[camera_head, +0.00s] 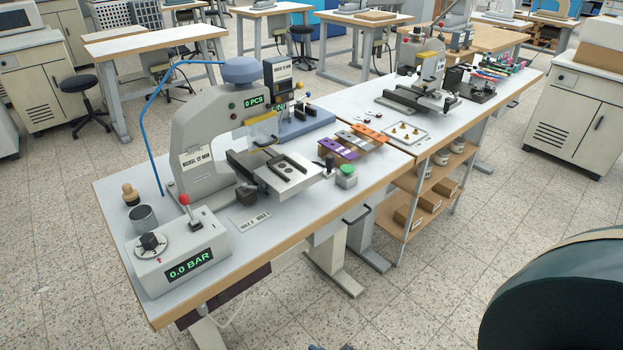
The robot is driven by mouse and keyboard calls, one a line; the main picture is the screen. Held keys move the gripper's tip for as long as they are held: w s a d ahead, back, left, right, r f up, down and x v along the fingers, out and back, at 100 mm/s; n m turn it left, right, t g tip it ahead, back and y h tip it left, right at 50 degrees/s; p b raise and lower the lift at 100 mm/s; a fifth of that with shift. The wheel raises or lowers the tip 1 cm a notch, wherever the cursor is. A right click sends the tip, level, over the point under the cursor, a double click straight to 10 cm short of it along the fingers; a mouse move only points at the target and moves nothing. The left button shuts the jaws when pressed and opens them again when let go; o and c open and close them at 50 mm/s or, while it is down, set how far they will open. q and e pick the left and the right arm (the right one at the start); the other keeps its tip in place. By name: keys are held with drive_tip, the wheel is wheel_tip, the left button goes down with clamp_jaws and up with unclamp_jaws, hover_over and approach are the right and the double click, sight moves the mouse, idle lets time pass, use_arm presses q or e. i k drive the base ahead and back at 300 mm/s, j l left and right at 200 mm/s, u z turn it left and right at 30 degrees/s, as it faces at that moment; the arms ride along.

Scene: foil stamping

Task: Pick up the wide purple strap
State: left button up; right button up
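The wide purple strap (337,149) lies on a small wooden rack on the near table, right of the stamping press. It is the nearest and leftmost of a short row of straps. Beside it on the rack are a pale grey strap (352,140) and an orange strap (371,133). Neither of my grippers can be made out in the head view. The exact width of each strap is hard to judge at this size.
The stamping press (205,120) with its metal bed (287,172) stands left of the rack. A green push button (346,170) and a black-knobbed lever (329,162) stand in front of the straps. A pressure box (180,255) sits at the near corner. A tray with brass pieces (407,142) lies behind right.

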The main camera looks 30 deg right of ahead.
sight(340, 150)
drive_tip(key=i+l, duration=0.1)
drive_tip(key=l, duration=0.75)
drive_tip(key=i+l, duration=0.1)
drive_tip(key=l, duration=1.6)
drive_tip(key=i+l, duration=0.15)
drive_tip(key=l, duration=0.7)
